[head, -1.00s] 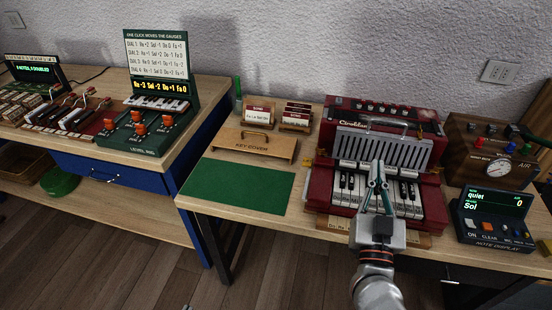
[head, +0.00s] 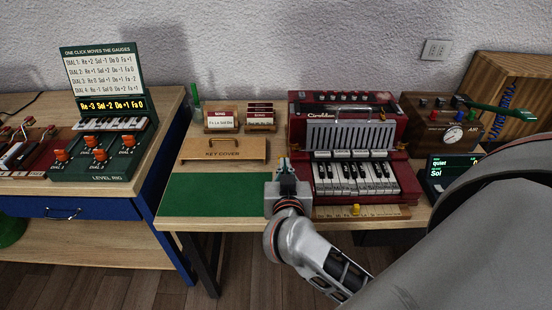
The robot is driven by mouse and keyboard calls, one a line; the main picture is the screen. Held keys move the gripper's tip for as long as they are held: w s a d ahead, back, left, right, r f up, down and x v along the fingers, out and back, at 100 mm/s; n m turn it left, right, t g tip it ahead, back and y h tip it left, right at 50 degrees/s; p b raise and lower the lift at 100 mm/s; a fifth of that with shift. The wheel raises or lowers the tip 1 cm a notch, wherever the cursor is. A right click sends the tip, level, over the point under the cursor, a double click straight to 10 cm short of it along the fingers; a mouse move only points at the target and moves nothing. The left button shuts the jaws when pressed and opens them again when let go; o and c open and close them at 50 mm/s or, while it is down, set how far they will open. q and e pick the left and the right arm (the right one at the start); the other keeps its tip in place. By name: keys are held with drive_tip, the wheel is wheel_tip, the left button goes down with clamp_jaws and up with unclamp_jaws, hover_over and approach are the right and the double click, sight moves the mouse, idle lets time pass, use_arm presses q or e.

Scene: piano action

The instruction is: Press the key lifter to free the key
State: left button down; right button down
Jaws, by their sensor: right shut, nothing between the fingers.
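The red accordion-like keyboard (head: 409,181) stands on the wooden table, with its black and white keys (head: 355,178) facing me. Three pale labelled blocks (head: 345,154) sit above the keys. My right gripper (head: 285,172) is shut and empty at the left side of the red case, over the right edge of the green mat. A yellow knob (head: 355,210) sits on the wooden strip in front of the keys. My left gripper is out of view.
The key cover (head: 208,150) lies behind the green mat (head: 215,196). Small song cards (head: 221,121) stand at the back. The note display (head: 450,165) is partly hidden by my arm at right. The green level rig (head: 100,160) stands on the left table.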

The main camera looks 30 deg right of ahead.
drive_tip(key=shift+d, duration=0.1)
drive_tip(key=b, duration=0.2)
hover_over(284, 156)
drive_tip(key=s+a, duration=0.2)
drive_tip(key=s, duration=0.1)
wheel_tip(284, 156, down, 3)
wheel_tip(284, 156, down, 2)
drive_tip(key=shift+w+f+b, duration=0.1)
drive_tip(key=shift+f+b, duration=0.1)
drive_tip(key=shift+b, duration=0.55)
drive_tip(key=shift+f, duration=0.5)
